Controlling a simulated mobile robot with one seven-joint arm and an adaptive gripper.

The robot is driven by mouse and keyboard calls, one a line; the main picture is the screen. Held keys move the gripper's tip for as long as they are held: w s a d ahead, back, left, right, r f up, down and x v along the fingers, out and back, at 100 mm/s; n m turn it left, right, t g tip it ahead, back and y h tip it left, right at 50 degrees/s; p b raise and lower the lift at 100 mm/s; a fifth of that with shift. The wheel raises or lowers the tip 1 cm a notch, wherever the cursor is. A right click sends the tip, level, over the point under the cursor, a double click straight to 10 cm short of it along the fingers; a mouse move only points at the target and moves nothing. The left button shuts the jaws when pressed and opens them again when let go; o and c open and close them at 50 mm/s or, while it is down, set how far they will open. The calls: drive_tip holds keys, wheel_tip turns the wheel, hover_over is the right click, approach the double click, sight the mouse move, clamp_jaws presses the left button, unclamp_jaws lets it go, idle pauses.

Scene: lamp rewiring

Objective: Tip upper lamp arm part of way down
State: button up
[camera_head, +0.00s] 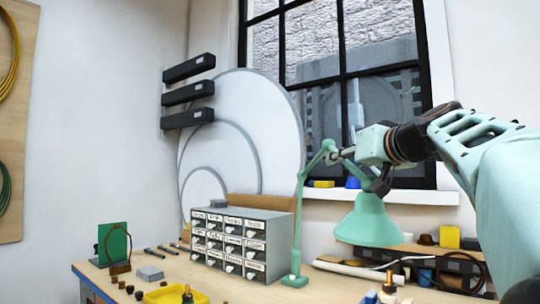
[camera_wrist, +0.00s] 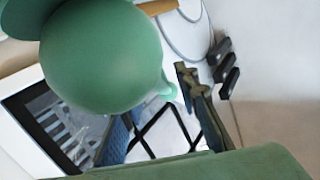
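The mint-green desk lamp stands upright on the bench, its base (camera_head: 295,281) beside the drawer cabinet. Its lower arm (camera_head: 303,195) rises to an elbow joint (camera_head: 329,147). The lampshade (camera_head: 370,222) hangs to the right, opening downward. The upper lamp arm is mostly hidden behind my gripper (camera_head: 342,155), which is at the elbow end from the right. In the wrist view the lampshade (camera_wrist: 100,52) is large and close.
The labelled drawer cabinet (camera_head: 240,244) stands left of the lamp. A yellow tray (camera_head: 165,296) and small parts lie at the front. A green board (camera_head: 113,243) is at the left. Shelf items and a cable (camera_head: 470,272) crowd the right. The window (camera_head: 350,90) is behind.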

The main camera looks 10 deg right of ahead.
drive_tip(key=shift+r, duration=4.95)
